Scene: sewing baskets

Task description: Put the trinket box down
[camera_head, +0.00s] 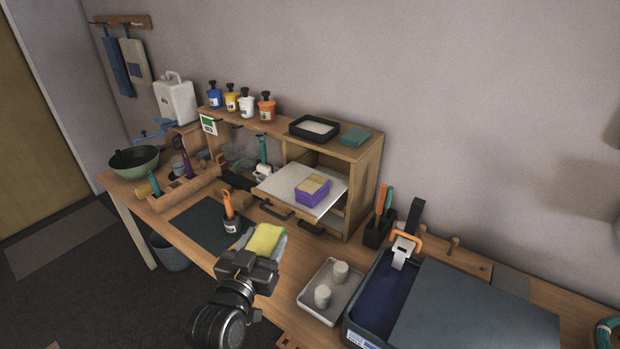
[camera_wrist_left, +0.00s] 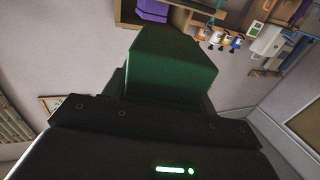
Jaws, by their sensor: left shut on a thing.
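My left gripper (camera_head: 252,268) is over the front of the workbench and is shut on the trinket box. In the left wrist view the box is a dark green block (camera_wrist_left: 172,62) in front of the gripper, its near face in shadow. In the head view the gripper covers part of what lies beyond it. My right gripper is not in view.
A purple box with a tan top (camera_head: 312,193) sits on a white board (camera_head: 275,180) at the shelf. A pale tray (camera_head: 318,304) with two cups and a blue bin (camera_head: 372,318) stand right.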

